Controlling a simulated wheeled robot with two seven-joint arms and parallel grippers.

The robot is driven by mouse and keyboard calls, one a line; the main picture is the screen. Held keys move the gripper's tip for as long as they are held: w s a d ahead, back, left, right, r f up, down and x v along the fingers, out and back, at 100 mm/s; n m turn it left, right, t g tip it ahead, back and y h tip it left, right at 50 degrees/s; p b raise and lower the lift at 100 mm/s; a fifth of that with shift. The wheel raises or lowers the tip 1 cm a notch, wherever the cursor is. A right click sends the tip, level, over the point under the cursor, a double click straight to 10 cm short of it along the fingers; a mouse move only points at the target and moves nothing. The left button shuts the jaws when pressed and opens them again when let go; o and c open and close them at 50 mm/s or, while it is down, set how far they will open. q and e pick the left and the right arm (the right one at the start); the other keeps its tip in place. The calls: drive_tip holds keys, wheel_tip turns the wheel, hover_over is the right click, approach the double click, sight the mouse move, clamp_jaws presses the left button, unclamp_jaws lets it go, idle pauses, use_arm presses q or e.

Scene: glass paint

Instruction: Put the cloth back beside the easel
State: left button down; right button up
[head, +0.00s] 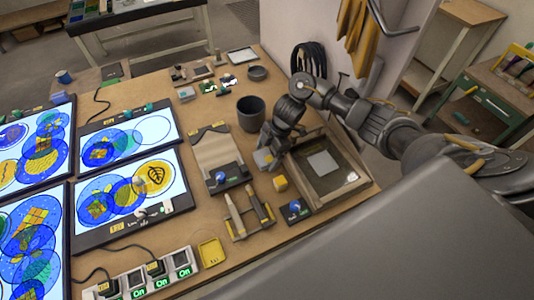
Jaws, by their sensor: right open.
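My right gripper (270,148) reaches in from the right and points down at the tabletop, with its jaws open. A small grey and yellow piece (263,159) lies right at its fingertips; I cannot tell if it is a folded cloth or whether the fingers touch it. A flat grey square, perhaps a cloth (322,163), lies in the wooden-framed tray (348,189) to the right of the gripper. A tan sloped stand (214,150), perhaps the easel, is left of the gripper. My left gripper is not in view.
A dark cup (250,113) stands just behind the gripper. A tool holder (250,217), a yellow block (280,183) and a blue-knobbed box (294,211) are in front. Lit panels (130,195) fill the left. Yellow cloths (355,35) hang on the wall.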

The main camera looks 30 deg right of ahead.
drive_tip(key=v, duration=1.2)
drive_tip(key=shift+b, duration=0.3)
drive_tip(key=shift+r, duration=0.1)
